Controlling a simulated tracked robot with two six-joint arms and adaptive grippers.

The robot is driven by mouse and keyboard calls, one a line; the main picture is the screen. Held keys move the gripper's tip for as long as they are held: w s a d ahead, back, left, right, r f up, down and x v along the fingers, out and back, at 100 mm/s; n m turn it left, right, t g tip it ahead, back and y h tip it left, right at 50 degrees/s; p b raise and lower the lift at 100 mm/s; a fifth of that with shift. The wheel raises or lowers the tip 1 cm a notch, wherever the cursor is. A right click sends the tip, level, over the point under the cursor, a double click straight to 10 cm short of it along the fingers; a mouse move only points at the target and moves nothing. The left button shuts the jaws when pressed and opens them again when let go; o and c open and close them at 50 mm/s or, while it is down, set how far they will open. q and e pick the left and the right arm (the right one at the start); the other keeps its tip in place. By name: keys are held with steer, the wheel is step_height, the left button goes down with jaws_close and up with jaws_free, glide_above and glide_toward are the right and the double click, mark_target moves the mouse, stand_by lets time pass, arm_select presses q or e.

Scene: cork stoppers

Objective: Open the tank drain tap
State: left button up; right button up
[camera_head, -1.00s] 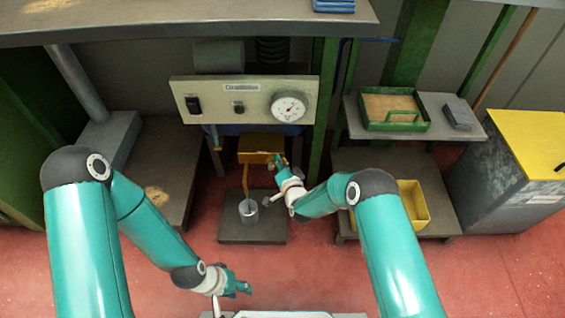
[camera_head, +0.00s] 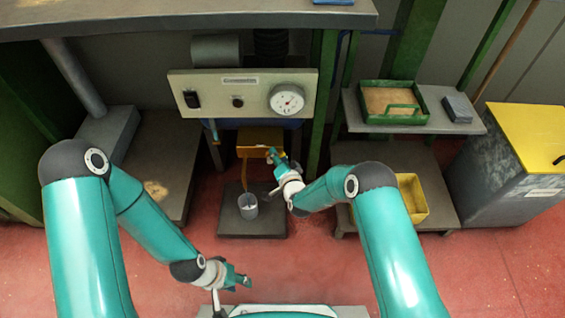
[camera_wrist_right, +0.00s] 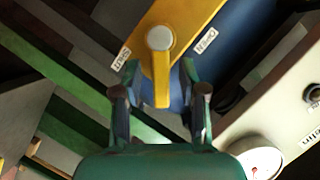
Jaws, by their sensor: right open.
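The drain tap's yellow lever (camera_wrist_right: 161,80) shows in the right wrist view, with a grey round pivot cap at its top. It hangs between the two fingers of my right gripper (camera_wrist_right: 159,98), which is open around it. Contact with the fingers cannot be told. A SHUT label (camera_wrist_right: 121,59) lies left of the pivot and an OPEN label (camera_wrist_right: 206,41) right of it. In the head view my right gripper (camera_head: 271,154) is at the yellow tap block (camera_head: 259,136) below the panel. My left gripper (camera_head: 239,280) is low near my base, away from the tap; its jaws are too small to judge.
A grey cup (camera_head: 248,207) stands on a dark floor plate (camera_head: 252,228) below the tap. The panel (camera_head: 244,104) with a dial gauge (camera_head: 287,99) is above. A green tray (camera_head: 395,118), a yellow bin (camera_head: 414,197) and a yellow-lidded box (camera_head: 528,139) stand right.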

steer(key=v, duration=1.1)
steer(key=shift+s, duration=0.45)
steer(key=shift+d, duration=0.1)
